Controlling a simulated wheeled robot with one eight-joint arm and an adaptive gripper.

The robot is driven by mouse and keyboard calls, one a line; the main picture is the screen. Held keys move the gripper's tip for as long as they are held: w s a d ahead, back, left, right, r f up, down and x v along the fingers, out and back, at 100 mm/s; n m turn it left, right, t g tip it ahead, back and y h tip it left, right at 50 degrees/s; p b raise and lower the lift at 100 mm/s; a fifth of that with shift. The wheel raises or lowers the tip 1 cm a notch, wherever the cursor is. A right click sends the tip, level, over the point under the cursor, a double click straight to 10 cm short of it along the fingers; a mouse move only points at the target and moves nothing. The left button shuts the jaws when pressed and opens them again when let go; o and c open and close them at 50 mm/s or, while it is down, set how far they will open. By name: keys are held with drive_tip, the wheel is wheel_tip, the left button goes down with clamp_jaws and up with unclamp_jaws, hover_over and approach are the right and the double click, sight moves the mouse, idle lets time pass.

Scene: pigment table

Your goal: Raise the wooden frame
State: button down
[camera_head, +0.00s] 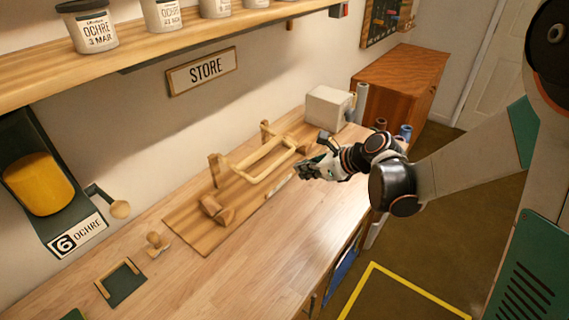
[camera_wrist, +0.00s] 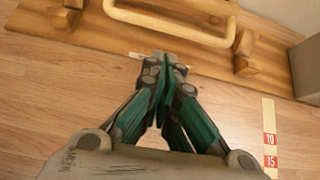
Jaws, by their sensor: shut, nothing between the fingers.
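The wooden frame (camera_head: 276,168) is a pale, rounded loop on a brown wooden board (camera_head: 195,232) on the bench, between two upright wooden posts. It looks low over the board; its exact tilt is hard to tell. In the wrist view the frame's near bar (camera_wrist: 170,24) crosses the top of the picture, partly cut off. My gripper (camera_head: 303,171) is just to the right of the frame, on its front side, apart from it. In the wrist view my gripper (camera_wrist: 167,64) has its fingertips together and empty, short of the bar.
A wooden block (camera_head: 216,209) sits on the board. A stamp-like knob (camera_head: 156,243) and a dark green tray (camera_head: 122,284) stand at the lower left. A pale box (camera_head: 328,108) stands at the back right. A shelf (camera_head: 150,50) overhangs the bench. The front bench top is clear.

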drive_tip(key=b+x, duration=0.3)
drive_tip(key=x, duration=0.7)
drive_tip(key=shift+w+a+f, duration=0.1)
drive_tip(key=shift+w, duration=0.05)
drive_tip(key=shift+r+p, duration=0.6)
drive_tip(key=shift+p, duration=0.05)
wheel_tip(320, 180, up, 10)
drive_tip(key=g+h+p, duration=0.4)
drive_tip(key=h+p, duration=0.1)
drive_tip(key=p, duration=0.4)
drive_tip(key=w+a+r+p, duration=0.4)
drive_tip(key=a+r, duration=0.3)
drive_tip(key=r, duration=0.3)
drive_tip(key=shift+w+r+p, duration=0.25)
drive_tip(key=shift+w+p, duration=0.05)
drive_tip(key=shift+w, duration=0.5)
drive_tip(key=shift+a, duration=0.1)
